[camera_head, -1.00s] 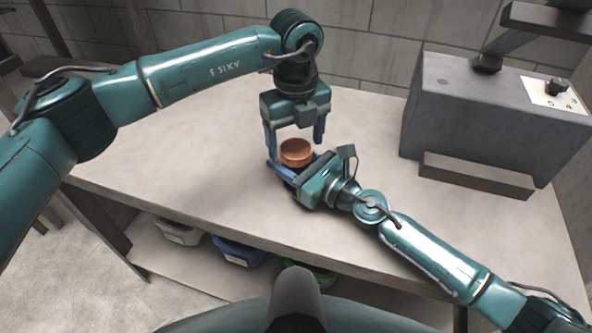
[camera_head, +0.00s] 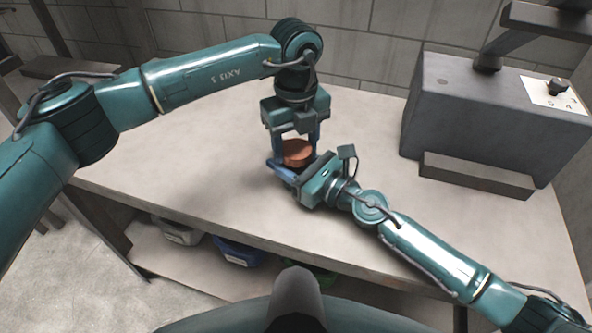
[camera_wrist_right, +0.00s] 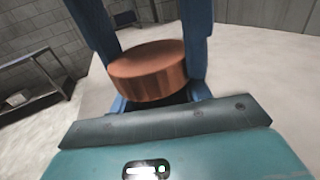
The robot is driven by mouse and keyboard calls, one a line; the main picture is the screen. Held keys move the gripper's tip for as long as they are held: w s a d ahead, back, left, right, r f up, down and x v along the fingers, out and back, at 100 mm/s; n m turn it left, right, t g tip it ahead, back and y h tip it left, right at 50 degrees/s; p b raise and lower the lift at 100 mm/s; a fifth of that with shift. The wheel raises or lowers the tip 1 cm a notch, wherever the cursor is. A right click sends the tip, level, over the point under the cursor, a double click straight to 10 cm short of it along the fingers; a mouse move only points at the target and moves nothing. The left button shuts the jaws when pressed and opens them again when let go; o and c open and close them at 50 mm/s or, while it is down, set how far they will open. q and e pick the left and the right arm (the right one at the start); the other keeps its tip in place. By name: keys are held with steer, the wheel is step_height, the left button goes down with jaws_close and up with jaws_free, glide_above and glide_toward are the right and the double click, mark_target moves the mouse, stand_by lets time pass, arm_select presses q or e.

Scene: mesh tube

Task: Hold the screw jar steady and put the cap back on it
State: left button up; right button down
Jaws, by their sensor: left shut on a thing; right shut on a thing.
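The round copper-brown cap (camera_head: 297,153) sits between the fingers of my left gripper (camera_head: 294,148), which reaches down from above and is shut on it. In the right wrist view the cap (camera_wrist_right: 148,72) shows large and nearly level between two upright blue fingers. My right gripper (camera_head: 287,171) comes in low from the right, below the cap, and is shut on the screw jar. The jar is almost wholly hidden by the cap and grippers; only a dark patch shows under the cap in the wrist view. I cannot tell whether the cap's thread is engaged.
The pale bench top (camera_head: 190,180) is clear on the left and behind the grippers. A big grey machine (camera_head: 475,115) stands at the back right. Bins, including a blue one (camera_head: 240,252), sit on the shelf below the bench's front edge.

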arm_select(q)
steer(key=shift+m, duration=1.6)
steer(key=shift+c, duration=0.2)
steer(key=o, duration=1.1)
steer(key=shift+r, duration=2.25)
step_height(320, 180, up, 4)
steer(key=shift+f+m, duration=0.1)
steer(key=shift+m, duration=0.6)
steer(key=shift+c, duration=0.4)
